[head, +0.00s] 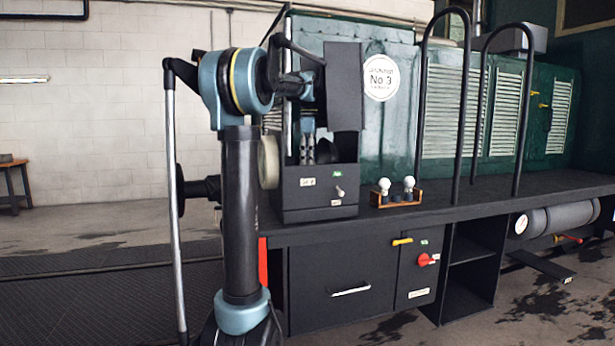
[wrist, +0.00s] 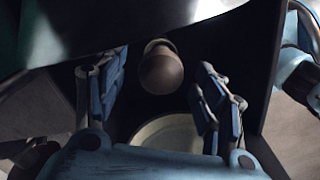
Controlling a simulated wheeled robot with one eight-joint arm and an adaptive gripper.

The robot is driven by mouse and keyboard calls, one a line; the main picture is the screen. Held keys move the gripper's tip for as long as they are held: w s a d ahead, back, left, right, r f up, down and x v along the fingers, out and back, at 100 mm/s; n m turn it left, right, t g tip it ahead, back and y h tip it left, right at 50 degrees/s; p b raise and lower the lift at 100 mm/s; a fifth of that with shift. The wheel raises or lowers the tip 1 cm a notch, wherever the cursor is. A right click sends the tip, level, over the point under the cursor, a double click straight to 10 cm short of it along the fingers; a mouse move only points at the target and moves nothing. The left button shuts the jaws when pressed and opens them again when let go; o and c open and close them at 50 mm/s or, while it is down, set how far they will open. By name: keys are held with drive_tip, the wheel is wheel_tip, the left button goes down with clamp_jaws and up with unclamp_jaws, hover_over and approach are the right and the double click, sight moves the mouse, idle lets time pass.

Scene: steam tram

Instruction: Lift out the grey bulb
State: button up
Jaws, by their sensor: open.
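In the wrist view, the grey bulb (wrist: 161,72) shows as a dim, brownish-grey round glass inside a dark housing. My gripper (wrist: 160,88) is open, with one blue finger to the left of the bulb and one to the right. Gaps show on both sides, and neither finger appears to touch it. In the head view, my gripper (head: 307,150) points down into the open top of the black lamp housing (head: 310,190). The bulb is hidden there by the housing walls.
A pale round lens (head: 268,162) is on the housing's left side. A small wooden holder (head: 397,202) with two white bulbs (head: 384,185) (head: 409,183) stands to the right on the dark deck (head: 450,193). Black handrails (head: 464,100) rise beyond it. The housing's raised lid (head: 346,85) is close to my wrist.

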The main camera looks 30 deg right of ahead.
drive_tip(key=shift+f, duration=1.95)
drive_tip(key=c, duration=1.2)
drive_tip(key=shift+c, duration=0.2)
